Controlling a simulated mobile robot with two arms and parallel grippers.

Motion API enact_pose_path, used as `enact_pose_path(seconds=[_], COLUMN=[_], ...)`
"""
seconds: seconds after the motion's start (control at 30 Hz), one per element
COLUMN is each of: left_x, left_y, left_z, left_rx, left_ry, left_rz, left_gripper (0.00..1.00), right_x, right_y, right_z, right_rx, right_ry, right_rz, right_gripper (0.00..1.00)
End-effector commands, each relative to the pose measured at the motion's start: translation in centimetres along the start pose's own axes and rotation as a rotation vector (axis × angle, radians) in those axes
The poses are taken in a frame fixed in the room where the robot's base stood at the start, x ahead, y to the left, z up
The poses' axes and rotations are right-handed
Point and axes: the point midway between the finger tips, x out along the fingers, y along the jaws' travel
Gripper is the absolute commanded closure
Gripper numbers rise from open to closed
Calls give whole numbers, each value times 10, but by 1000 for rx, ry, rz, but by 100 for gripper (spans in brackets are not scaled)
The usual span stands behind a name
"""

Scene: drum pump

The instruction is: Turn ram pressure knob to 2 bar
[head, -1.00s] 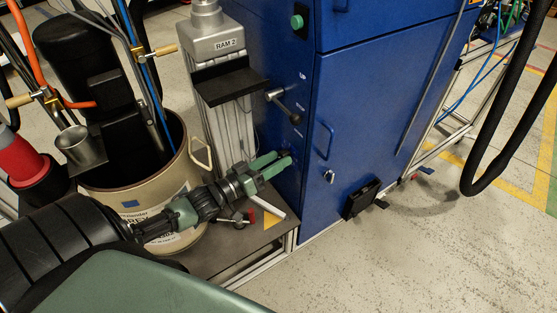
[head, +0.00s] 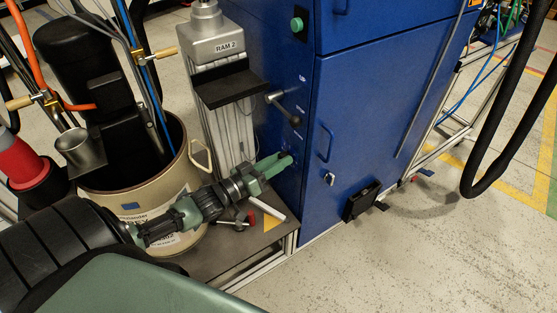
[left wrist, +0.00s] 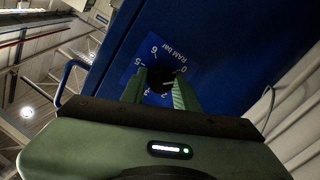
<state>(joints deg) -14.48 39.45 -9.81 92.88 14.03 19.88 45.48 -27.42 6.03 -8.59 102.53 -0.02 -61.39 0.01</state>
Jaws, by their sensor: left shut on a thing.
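The ram pressure knob (left wrist: 157,86) is black and sits on a blue dial plate marked "RAM bar" (left wrist: 172,58) in the left wrist view. The figures 0, 5 and 6 show on the plate; others are partly covered. A small pale mark shows on the knob, but I cannot read its setting surely. My left gripper (left wrist: 161,84) has its green fingers on either side of the knob, shut on it. In the head view the left gripper (head: 284,160) reaches the blue cabinet's side face, and its fingers hide the knob. My right gripper is out of view.
The RAM 2 column (head: 213,48) and a beige drum (head: 135,192) stand to the left. Loose tools (head: 237,219) lie on the platform below my arm. A black hose hangs at right.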

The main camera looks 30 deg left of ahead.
Motion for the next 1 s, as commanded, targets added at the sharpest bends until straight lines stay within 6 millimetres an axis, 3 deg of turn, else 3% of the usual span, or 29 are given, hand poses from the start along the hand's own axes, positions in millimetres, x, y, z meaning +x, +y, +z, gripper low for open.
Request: enact_pose_path(seconds=[0.5,1.0], left_x=[0,0], left_y=[-1,-2], left_z=[0,1], left_rx=[402,877], left_ry=[33,72], left_rz=[14,35], left_gripper=[100,100], right_x=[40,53], right_y=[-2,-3], right_z=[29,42], right_rx=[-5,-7], right_ry=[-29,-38], right_rz=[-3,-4], right_gripper=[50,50])
